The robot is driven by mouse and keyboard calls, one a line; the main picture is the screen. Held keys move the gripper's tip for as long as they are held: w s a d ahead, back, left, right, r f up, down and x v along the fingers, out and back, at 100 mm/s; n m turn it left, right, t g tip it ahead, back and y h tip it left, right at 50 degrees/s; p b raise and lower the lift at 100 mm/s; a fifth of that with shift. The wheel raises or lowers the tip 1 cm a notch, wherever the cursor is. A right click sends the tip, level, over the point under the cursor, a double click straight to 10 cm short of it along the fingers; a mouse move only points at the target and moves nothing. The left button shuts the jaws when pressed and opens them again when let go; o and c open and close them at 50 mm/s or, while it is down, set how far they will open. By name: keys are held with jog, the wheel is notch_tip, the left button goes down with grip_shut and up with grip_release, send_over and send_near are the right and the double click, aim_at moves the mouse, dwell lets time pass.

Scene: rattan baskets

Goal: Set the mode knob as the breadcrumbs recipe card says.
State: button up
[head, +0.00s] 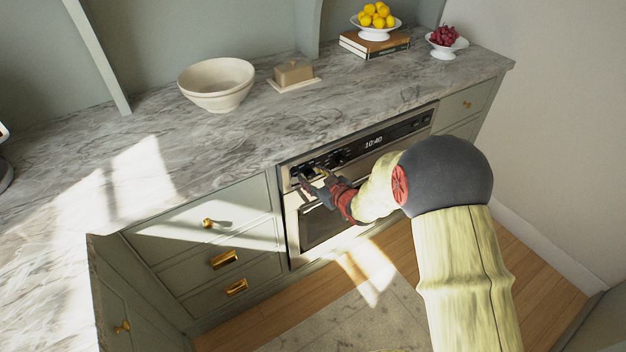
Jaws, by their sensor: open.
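The built-in oven (321,224) has a dark control panel (409,128) along its top, with a lit display (373,142) reading 10:40. My gripper (313,180) is open at the left end of this panel, close in front of it. Small dark and brassy shapes lie around the fingertips. I cannot tell which of them is the mode knob, how it points, or whether the fingers touch it. No breadcrumbs recipe card can be made out in this view.
A marble counter (150,165) runs above the oven. On it stand stacked cream bowls (217,84), a butter dish (294,75), books (375,46) under a stand of lemons (376,18), and a bowl of grapes (444,40). Drawers (205,225) with brass pulls flank the oven.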

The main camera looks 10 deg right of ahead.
jog(key=shift+w, duration=0.15)
jog(key=shift+c, duration=0.8)
jog(key=c, duration=1)
